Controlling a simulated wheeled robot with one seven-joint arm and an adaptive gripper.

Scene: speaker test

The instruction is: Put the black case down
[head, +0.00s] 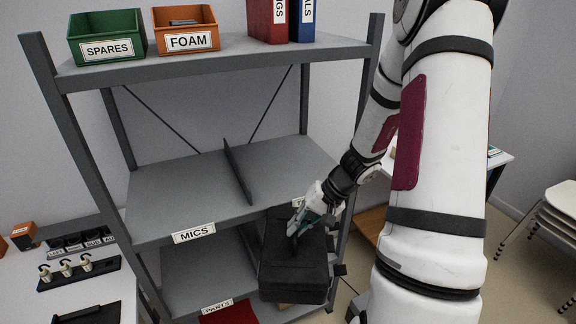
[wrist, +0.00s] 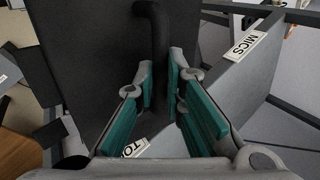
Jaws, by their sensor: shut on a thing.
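The black case (head: 292,272) hangs from my gripper (head: 303,222) in the head view, in front of the shelf unit's right side. My gripper is shut on the case's handle. In the wrist view the black case (wrist: 90,60) fills the upper left, and its dark handle (wrist: 155,40) runs down between the teal fingers of my gripper (wrist: 160,85). The middle shelf (head: 180,190) is bare apart from an upright divider (head: 237,172). It carries a MICS label (head: 193,232) at its left front. A second label at its right front is mostly hidden by my gripper and the case.
The top shelf holds a green SPARES bin (head: 107,37), an orange FOAM bin (head: 186,30) and two binders (head: 280,20). The lower shelf has a PARTS label (head: 217,305) and a red item (head: 228,316). A white bench (head: 35,290) stands left; stacked chairs (head: 556,220) stand right.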

